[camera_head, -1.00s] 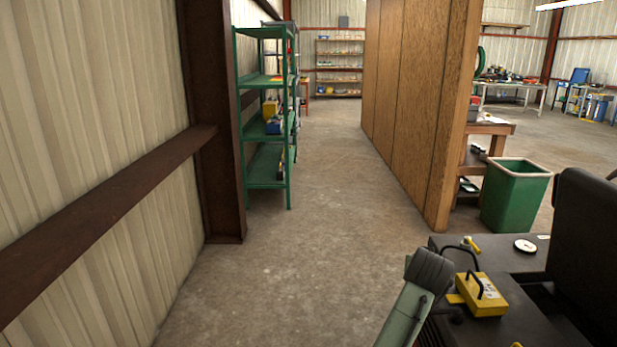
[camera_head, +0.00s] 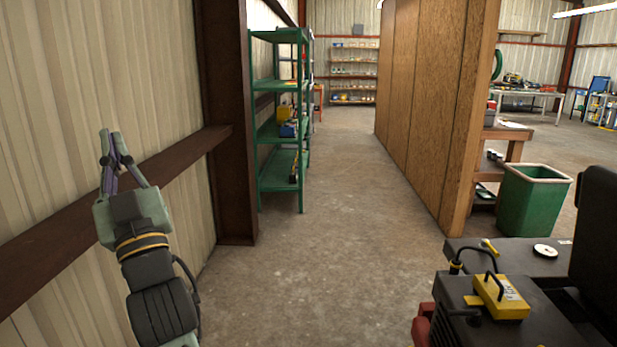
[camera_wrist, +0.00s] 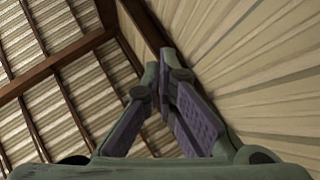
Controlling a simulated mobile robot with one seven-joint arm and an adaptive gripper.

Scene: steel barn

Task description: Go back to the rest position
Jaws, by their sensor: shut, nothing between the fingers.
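My gripper (camera_head: 110,158) is raised at the left of the head view, pointing up, in front of the corrugated wall and the brown beam. Its fingers meet at the tips and hold nothing. In the wrist view, the gripper (camera_wrist: 171,62) shows its two purple-padded fingers together at the tips, with the wall and roof behind them. Whether the fingers touch the wall cannot be told.
A corrugated wall (camera_head: 70,80) with a brown beam (camera_head: 60,240) runs close on the left. A green shelf (camera_head: 277,185) stands farther along it. A wooden partition (camera_head: 430,110), a green bin (camera_head: 533,205) and a dark machine with a yellow box (camera_head: 502,297) are on the right. The middle floor (camera_head: 330,230) is clear.

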